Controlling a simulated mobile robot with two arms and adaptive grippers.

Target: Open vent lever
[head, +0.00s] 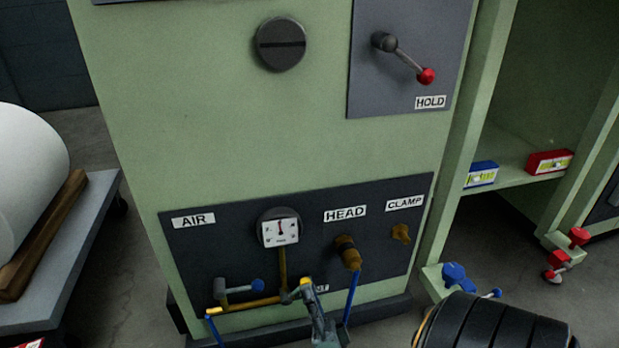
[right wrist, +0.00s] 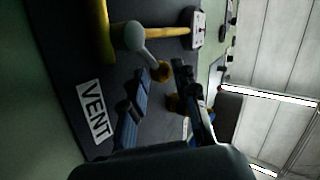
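The vent lever shows in the right wrist view (right wrist: 148,55) beside the white VENT label (right wrist: 93,110). It has a grey pivot and arm ending in a yellow knob. In the head view its yellow knob (head: 305,282) shows low on the dark panel, right at my right gripper, which hides part of it. My right gripper (head: 314,300) points at the panel from below. In the right wrist view its two fingers (right wrist: 166,75) are apart, with the knob close to the tips, roughly between them. I cannot tell whether they touch it. My left gripper is not in view.
The dark panel (head: 215,255) also carries a blue-knobbed lever (head: 240,288), a gauge (head: 280,232), a HEAD fitting (head: 347,250) and a CLAMP fitting (head: 401,233). Yellow and blue pipes run nearby. Above is a red-knobbed HOLD lever (head: 405,58). A cart (head: 85,245) stands left.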

